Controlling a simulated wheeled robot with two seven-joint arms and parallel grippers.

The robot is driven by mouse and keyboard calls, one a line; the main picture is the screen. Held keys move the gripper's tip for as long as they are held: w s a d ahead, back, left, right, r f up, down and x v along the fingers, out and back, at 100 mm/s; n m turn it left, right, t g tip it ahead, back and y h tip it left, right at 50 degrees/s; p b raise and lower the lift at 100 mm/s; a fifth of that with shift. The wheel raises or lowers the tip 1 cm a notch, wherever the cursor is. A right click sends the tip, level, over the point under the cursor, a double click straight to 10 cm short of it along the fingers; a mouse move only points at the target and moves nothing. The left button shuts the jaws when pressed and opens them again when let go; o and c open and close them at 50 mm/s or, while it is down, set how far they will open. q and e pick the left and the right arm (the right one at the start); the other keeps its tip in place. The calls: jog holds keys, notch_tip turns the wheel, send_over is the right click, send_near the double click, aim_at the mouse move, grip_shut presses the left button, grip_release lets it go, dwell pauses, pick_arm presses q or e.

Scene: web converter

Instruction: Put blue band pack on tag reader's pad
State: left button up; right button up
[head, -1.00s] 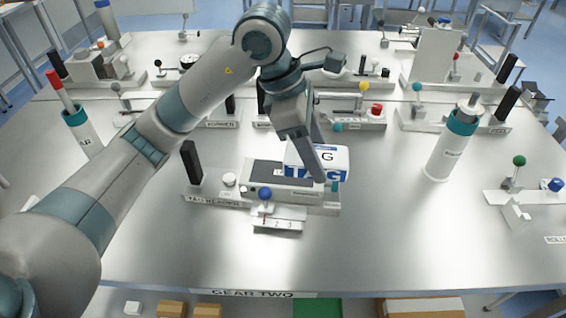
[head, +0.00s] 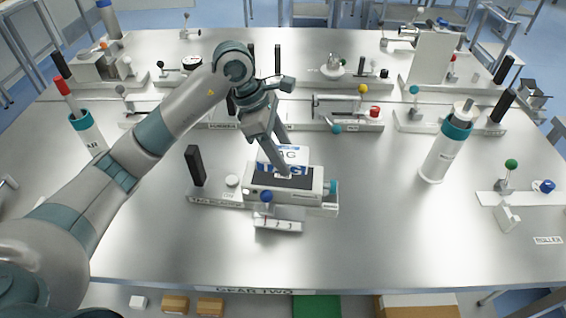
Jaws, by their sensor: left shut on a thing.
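The blue band pack (head: 295,156) is a white box with a blue band lettered "TAG". It is at the tag reader's dark pad (head: 257,181), toward the back. I cannot tell whether its underside touches the pad. The tag reader (head: 285,196) is a low white unit in the middle of the table, with a blue-knobbed lever in front. My left gripper (head: 282,170) comes down from above and is shut on the pack; a finger crosses the pack's front. My right gripper is not in view.
A black post (head: 195,166) and a white knob (head: 232,181) stand left of the pad. A teal-capped white cylinder (head: 446,146) stands to the right. Other stations line the table behind. The table's front area (head: 380,240) is clear.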

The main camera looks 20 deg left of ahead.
pick_arm(q)
jog(key=shift+f+p, duration=1)
jog(key=shift+f, duration=0.95)
jog(key=shift+f, duration=0.15)
jog(key=o, duration=1.1)
jog(key=shift+o, duration=0.2)
